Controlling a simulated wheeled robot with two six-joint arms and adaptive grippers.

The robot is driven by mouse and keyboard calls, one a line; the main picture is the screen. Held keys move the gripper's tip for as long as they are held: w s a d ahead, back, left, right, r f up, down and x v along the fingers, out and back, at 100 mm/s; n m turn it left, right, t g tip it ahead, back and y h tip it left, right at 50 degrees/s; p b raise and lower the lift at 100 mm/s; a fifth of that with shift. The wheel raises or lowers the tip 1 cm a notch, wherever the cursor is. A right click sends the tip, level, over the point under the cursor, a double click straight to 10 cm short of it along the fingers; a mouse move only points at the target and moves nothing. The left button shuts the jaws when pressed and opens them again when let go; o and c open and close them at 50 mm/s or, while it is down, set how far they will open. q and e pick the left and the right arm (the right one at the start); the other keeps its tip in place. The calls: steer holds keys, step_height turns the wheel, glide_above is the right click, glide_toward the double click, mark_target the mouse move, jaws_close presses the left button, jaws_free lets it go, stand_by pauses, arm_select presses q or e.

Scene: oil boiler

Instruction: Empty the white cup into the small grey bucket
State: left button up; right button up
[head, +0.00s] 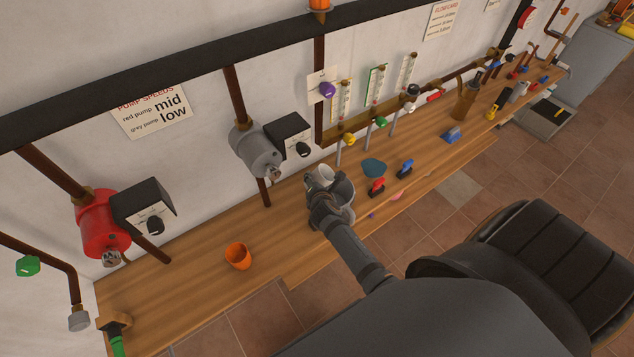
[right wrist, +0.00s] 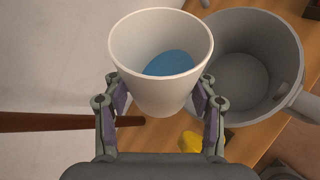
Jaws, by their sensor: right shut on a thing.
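The white cup (right wrist: 160,85) is held between the fingers of my right gripper (right wrist: 160,98) in the right wrist view. Blue contents show inside it, and its mouth faces the wrist camera. In the head view the white cup (head: 324,173) is small and partly hidden by my right gripper (head: 317,185). The small grey bucket (right wrist: 250,75) is just right of the cup in the right wrist view. Its inside looks empty and its handle is at its right side. The bucket (head: 346,193) is partly covered by my arm in the head view. My left gripper is not in view.
An orange cup (head: 238,256) stands on the wooden bench (head: 200,285). A grey pump (head: 257,150) and a red pump (head: 102,222) hang behind. A dark teal piece (head: 374,167) and red and blue tools lie right of the bucket. A black chair (head: 550,255) stands in front.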

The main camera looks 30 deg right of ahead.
steer(key=shift+m+t+y, duration=0.3)
steer(key=shift+m+y, duration=0.1)
steer(key=shift+a, duration=0.1)
steer(key=shift+m+t+y, duration=0.3)
steer(key=shift+m+y, duration=0.3)
steer(key=shift+y, duration=0.1)
steer(key=shift+f+m+t+y, duration=0.1)
steer(key=shift+m+t+y, duration=0.2)
steer(key=shift+m+y, duration=0.3)
stand_by(0.4)
steer(key=shift+m, duration=0.3)
steer(key=shift+f+y, duration=0.15)
steer(key=shift+y, duration=0.25)
stand_by(1.2)
